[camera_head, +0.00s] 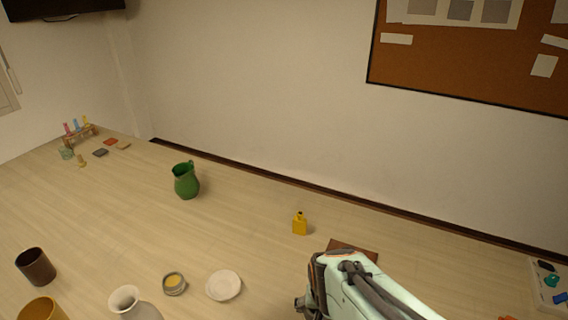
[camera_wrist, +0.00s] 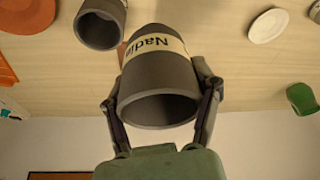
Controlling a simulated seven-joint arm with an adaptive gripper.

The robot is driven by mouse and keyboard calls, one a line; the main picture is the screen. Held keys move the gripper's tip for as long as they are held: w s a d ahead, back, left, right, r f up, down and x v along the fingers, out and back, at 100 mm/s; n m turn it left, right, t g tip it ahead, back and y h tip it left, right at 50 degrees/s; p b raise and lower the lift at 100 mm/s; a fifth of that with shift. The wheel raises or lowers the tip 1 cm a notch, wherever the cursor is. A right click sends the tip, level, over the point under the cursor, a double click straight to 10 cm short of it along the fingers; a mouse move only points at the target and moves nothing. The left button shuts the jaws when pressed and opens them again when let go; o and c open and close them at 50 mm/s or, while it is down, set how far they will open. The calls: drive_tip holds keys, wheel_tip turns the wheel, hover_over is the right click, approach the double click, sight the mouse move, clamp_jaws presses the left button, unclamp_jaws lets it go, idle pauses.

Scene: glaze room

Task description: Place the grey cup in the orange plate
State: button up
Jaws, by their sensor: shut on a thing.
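My gripper (camera_wrist: 161,95) is shut on a dark grey cup (camera_wrist: 157,80) with a cream band reading "Nadia"; one finger lies on each side and its open mouth faces the wrist camera. In the head view my gripper (camera_head: 312,298) is at the lower middle right, with the held cup hidden. The orange plate (camera_wrist: 22,28) is at the upper left of the wrist view, apart from the held cup. A second grey cup (camera_wrist: 98,33) with a pale band stands between them.
A white plate (camera_head: 224,285), a small bowl (camera_head: 174,284) and a pale vase (camera_head: 137,305) are left of my gripper. A yellow bottle (camera_head: 299,224) and a brown board (camera_head: 352,250) are close by. A green jug (camera_head: 186,181) stands farther back. The middle left table is clear.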

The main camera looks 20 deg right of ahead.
drive_tip(key=s+d+m+g+y, duration=0.1)
drive_tip(key=s+d+m+g, duration=0.2)
drive_tip(key=s+d+m, duration=0.9)
drive_tip(key=s+d+m+g, duration=0.3)
drive_tip(key=s+d+m, duration=0.35)
drive_tip(key=m, duration=1.25)
drive_tip(key=w+x, duration=0.1)
drive_tip(key=x, duration=0.4)
drive_tip(key=w+x, duration=0.1)
drive_tip(key=x, duration=0.5)
drive_tip(key=w+f+x, duration=0.1)
drive_tip(key=x, duration=0.4)
drive_tip(key=shift+w+a+f, duration=0.15)
drive_tip(key=shift+w+a, duration=0.1)
drive_tip(key=shift+a, duration=0.1)
drive_tip(key=o, duration=1.3)
drive_tip(key=shift+f, duration=0.1)
